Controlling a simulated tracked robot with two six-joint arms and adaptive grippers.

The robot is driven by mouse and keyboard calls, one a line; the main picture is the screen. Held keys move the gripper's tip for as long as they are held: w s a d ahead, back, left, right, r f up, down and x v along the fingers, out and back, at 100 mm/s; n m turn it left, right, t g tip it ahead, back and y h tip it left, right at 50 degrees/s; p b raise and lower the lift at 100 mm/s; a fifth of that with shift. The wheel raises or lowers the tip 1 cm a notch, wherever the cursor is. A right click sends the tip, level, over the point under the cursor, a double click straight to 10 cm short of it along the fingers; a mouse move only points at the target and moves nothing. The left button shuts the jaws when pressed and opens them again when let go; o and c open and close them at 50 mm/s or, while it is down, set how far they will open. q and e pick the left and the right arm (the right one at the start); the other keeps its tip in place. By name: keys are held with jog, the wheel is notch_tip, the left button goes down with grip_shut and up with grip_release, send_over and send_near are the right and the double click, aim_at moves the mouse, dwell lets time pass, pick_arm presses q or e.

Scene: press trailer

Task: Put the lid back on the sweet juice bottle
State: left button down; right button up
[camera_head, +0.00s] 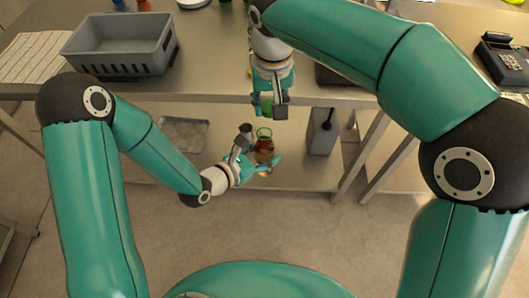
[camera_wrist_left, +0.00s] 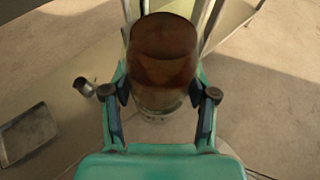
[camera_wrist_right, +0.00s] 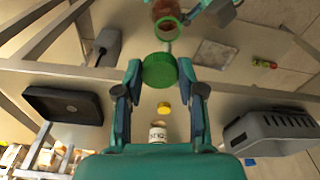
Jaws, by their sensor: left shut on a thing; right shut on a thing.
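The bottle (camera_head: 264,147) holds brown juice and has an open mouth with a greenish rim. My left gripper (camera_head: 259,160) is shut around it and holds it in front of the table. The bottle fills the upper middle of the left wrist view (camera_wrist_left: 163,62), between the fingers. My right gripper (camera_head: 270,106) is shut on a green lid (camera_wrist_right: 160,71), above the bottle in the head view. In the right wrist view the bottle (camera_wrist_right: 166,20) is beyond the lid, and the two are apart. The bottle's label is not readable.
The metal table (camera_head: 215,65) carries a grey crate (camera_head: 122,47) at left and a card terminal (camera_head: 505,58) at right. A grey box (camera_head: 322,132) stands on the lower shelf. A white labelled jar (camera_wrist_right: 158,132) and yellow cap (camera_wrist_right: 164,108) show behind the lid.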

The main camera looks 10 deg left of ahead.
aim_at(265, 130)
jog(key=shift+s+a+r, duration=0.15)
jog(key=shift+s+a, duration=0.15)
jog(key=shift+a, duration=0.2)
jog(key=shift+f, duration=2)
jog(key=shift+s+r, duration=0.1)
jog(key=shift+s, duration=0.05)
jog(key=shift+f, duration=0.95)
jog(key=shift+f, duration=0.6)
